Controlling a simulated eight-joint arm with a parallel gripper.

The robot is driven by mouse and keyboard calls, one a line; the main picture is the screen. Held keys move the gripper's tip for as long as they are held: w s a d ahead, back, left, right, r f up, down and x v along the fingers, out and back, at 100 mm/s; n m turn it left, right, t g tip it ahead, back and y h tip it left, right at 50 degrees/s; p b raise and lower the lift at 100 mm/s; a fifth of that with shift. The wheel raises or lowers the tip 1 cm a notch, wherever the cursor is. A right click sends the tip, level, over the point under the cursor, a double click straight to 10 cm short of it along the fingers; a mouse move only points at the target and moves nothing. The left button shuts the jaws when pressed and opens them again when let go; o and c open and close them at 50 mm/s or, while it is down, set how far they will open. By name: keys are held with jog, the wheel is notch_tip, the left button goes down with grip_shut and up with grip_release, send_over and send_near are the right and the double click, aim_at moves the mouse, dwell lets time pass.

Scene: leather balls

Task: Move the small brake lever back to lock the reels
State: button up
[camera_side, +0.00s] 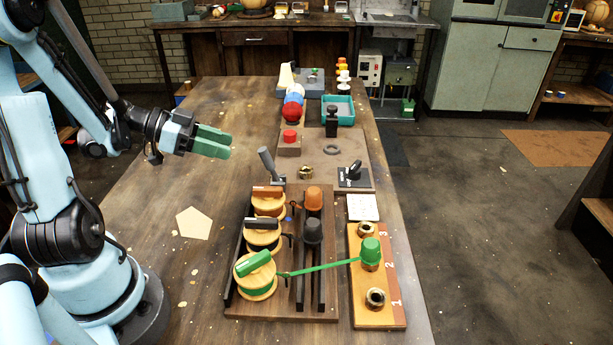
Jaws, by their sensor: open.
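Three wooden reels stand in a row on a dark wooden rack (232,308): one with a brown top bar (268,203), one with a black bar (262,235) and one with green thread and a green bar (256,276). A small grey lever (266,161), the likely brake lever, stands at the rack's far end. It tilts with its top to the left; its foot is partly hidden. My gripper (228,144), with green fingers, is open and empty. It hangs in the air to the left of the lever, above it in the picture and apart from it.
A green strand (320,268) runs from the green reel to a green cap (370,250) on a numbered board (398,312). Orange (313,198) and dark (312,230) caps sit on the rack. A red button (290,136) lies beyond the lever. The table's left side is mostly clear.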

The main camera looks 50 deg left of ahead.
jog(key=shift+v, duration=0.75)
